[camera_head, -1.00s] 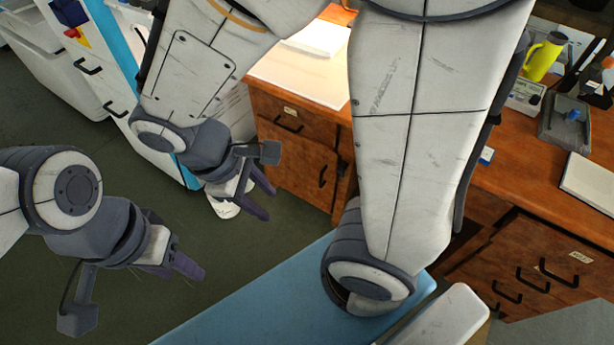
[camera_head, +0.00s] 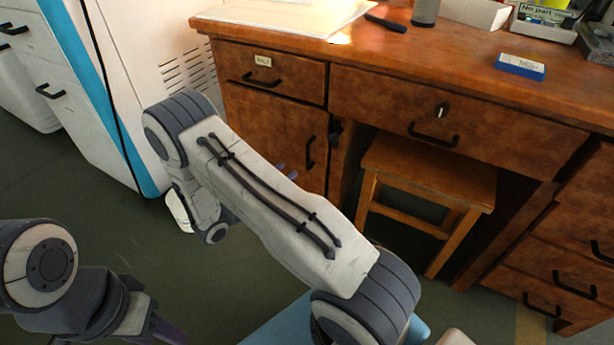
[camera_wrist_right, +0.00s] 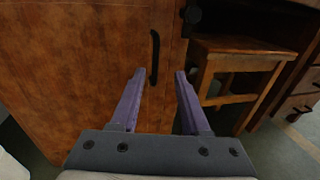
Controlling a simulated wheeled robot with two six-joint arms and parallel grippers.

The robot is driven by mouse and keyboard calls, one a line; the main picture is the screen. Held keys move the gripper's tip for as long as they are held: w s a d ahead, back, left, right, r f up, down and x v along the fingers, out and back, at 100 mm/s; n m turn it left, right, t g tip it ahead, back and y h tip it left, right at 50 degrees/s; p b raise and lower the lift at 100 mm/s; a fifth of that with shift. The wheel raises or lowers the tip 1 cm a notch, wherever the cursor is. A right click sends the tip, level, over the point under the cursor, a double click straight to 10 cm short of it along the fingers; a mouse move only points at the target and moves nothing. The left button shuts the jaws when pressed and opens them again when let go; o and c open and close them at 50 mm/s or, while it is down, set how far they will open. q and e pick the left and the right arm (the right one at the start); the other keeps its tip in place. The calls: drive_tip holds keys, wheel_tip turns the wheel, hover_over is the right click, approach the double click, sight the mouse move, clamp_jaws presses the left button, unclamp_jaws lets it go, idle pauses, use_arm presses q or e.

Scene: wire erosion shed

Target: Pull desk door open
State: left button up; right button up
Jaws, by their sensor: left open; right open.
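The brown wooden desk door (camera_head: 268,138) is shut, below a small drawer at the desk's left. Its upright black handle (camera_head: 310,152) is at the door's right side; it also shows in the right wrist view (camera_wrist_right: 154,58). My right gripper (camera_wrist_right: 159,76) is open and empty, its purple fingers pointing at the door. The handle appears between and beyond the fingertips; I see no contact. In the head view my right arm hides most of this gripper. My left gripper (camera_head: 160,328) is at the lower left, partly cut off, away from the desk.
A wooden stool (camera_head: 425,172) stands under the desk, right of the door. A black knob (camera_wrist_right: 191,14) sticks out near the door's upper right. A white cabinet (camera_head: 160,60) stands left of the desk. Green floor (camera_head: 90,215) is open in front.

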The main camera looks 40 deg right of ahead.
sight(307, 159)
drive_tip(key=shift+n, duration=0.3)
drive_tip(key=w+d+b, duration=0.1)
drive_tip(key=d, duration=0.2)
drive_tip(key=d+f+b, duration=0.1)
drive_tip(key=d+b, duration=0.1)
drive_tip(key=d, duration=0.2)
drive_tip(key=w+d+b, duration=0.1)
drive_tip(key=d, duration=0.2)
drive_tip(key=shift+w+d+f, duration=0.3)
drive_tip(key=shift+d+f, duration=0.05)
use_arm(q)
wheel_tip(307, 159, down, 5)
drive_tip(key=shift+f, duration=0.1)
use_arm(e)
clamp_jaws()
drive_tip(key=shift+s, duration=0.1)
idle(0.3)
